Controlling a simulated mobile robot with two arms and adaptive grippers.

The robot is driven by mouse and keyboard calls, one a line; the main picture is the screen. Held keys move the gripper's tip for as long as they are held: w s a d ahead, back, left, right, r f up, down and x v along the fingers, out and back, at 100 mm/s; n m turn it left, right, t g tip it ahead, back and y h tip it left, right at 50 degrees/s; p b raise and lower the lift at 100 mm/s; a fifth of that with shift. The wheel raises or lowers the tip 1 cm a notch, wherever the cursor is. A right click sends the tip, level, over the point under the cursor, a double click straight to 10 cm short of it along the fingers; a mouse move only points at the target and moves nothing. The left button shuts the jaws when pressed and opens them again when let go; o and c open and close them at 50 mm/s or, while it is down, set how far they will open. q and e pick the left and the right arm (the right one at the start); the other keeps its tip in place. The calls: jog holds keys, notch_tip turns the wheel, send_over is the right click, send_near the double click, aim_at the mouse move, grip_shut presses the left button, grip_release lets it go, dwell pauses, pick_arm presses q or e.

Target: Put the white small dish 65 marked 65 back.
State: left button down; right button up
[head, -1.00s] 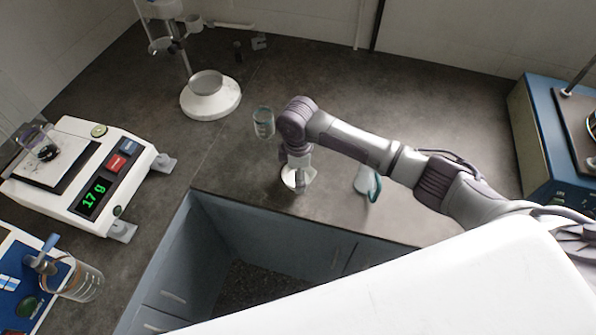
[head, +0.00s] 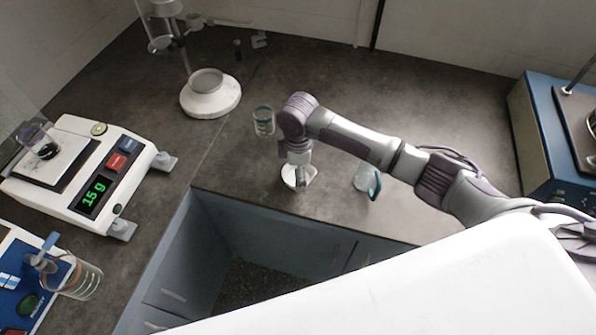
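A small white dish (head: 288,176) is at the bench's front edge, in the middle of the head view. My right gripper (head: 301,184) points down at the dish and overlaps it in the picture. The gripper and part of the arm cover some of the dish. I cannot tell whether the fingers grip its rim, or whether it rests on the bench. No marking is readable on it. My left gripper is not in view.
A glass beaker (head: 263,121) stands behind the gripper, and a glass with a teal handle (head: 364,179) to its right. A balance (head: 84,170) reading 15 g is at left. A white-based stand (head: 211,103) is behind. An open gap lies before the bench.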

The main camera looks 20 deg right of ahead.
notch_tip(320, 180, up, 11)
jog(key=shift+r+b, duration=0.15)
jog(key=shift+b, duration=0.25)
jog(key=s+a+f, duration=0.1)
jog(key=s+f, duration=0.1)
jog(key=s+a+f+m+y, duration=0.1)
jog(key=s+a+f, duration=0.1)
jog(key=s, duration=0.1)
jog(key=s+a+f+m+y, duration=0.1)
jog(key=s+a+f, duration=0.1)
jog(key=shift+s+a+f+t, duration=0.1)
jog(key=shift+s+a+t, duration=0.1)
jog(key=shift+s+t, duration=0.2)
jog(key=s+d+f+m+t+h, duration=0.1)
jog(key=s+d+m, duration=0.5)
jog(key=s, duration=0.3)
jog(key=s+d+f+m+t+h, duration=0.1)
jog(key=s+d+m+t, duration=0.1)
jog(key=s+d+m, duration=0.55)
notch_tip(320, 180, down, 25)
jog(key=s+a+n+g, duration=0.1)
jog(key=s+a+n, duration=0.1)
jog(key=a, duration=0.1)
jog(key=s+d+f+g, duration=0.1)
jog(key=s+d+f, duration=0.2)
jog(key=s+f, duration=1.4)
jog(key=shift+d+f+g, duration=0.15)
jog(key=shift+f+g, duration=0.1)
jog(key=shift+g, duration=0.15)
